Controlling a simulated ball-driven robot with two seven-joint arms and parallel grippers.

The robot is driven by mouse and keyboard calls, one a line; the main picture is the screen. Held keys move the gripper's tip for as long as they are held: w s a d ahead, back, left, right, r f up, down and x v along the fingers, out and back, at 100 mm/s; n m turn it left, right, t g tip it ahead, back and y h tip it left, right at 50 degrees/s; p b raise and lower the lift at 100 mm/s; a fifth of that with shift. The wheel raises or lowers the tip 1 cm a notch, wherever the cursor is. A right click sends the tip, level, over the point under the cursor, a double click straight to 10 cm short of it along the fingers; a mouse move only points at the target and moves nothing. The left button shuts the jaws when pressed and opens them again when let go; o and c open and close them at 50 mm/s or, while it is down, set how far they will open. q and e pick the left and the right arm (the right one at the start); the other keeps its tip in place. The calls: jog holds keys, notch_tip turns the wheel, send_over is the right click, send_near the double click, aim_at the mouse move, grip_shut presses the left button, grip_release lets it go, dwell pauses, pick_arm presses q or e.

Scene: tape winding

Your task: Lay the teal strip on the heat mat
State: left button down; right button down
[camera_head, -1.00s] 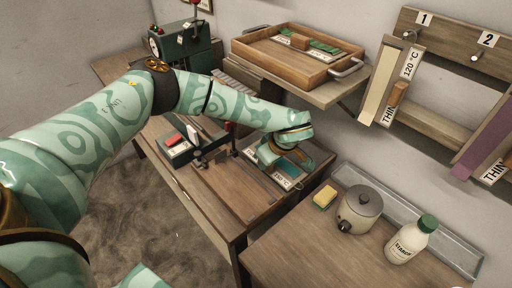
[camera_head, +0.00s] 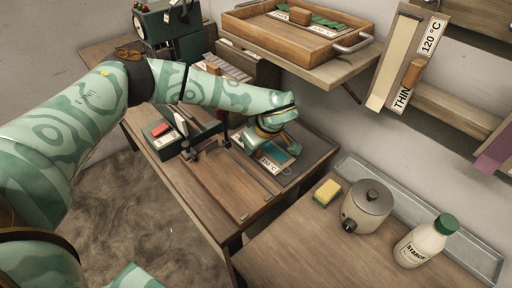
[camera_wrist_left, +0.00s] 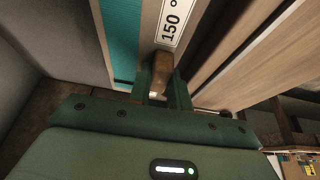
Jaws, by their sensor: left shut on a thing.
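The teal strip (camera_head: 282,152) shows in the head view beside a white label, over a dark mat at the far right of the left bench. In the left wrist view the teal strip (camera_wrist_left: 122,40) runs along a pale board with a "150 °" label and a wooden handle (camera_wrist_left: 161,70). My left gripper (camera_head: 263,146) is shut on that handle. The dark mat (camera_head: 304,162) looks like the heat mat; my gripper and the strip cover part of it. I cannot tell whether the strip touches it. My right gripper is not in view.
A wooden tray (camera_head: 262,38) sits on a shelf behind. A board labelled 120 °C (camera_head: 395,75) hangs on the wall. A yellow sponge (camera_head: 327,193), a lidded pot (camera_head: 366,207) and a starch bottle (camera_head: 425,243) stand on the right bench. The left bench's front is mostly clear.

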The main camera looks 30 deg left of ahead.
pick_arm(q)
jog(key=shift+f, duration=0.1)
jog(key=c, duration=1.3)
grip_release()
jog(key=p+v, duration=0.1)
jog(key=v, duration=0.2)
jog(key=shift+w+r+p, duration=0.1)
jog(key=shift+r+p, duration=0.15)
jog(key=shift+p, duration=0.1)
jog(key=s+d, duration=0.1)
jog(key=d, duration=0.2)
jog(key=s+d+p, duration=0.1)
jog(key=d, duration=0.3)
jog(key=s+d, duration=0.2)
jog(key=d, duration=0.2)
jog(key=shift+s+d+f+p, duration=0.1)
jog(key=shift+d+f+p, duration=0.1)
jog(key=shift+p, duration=0.1)
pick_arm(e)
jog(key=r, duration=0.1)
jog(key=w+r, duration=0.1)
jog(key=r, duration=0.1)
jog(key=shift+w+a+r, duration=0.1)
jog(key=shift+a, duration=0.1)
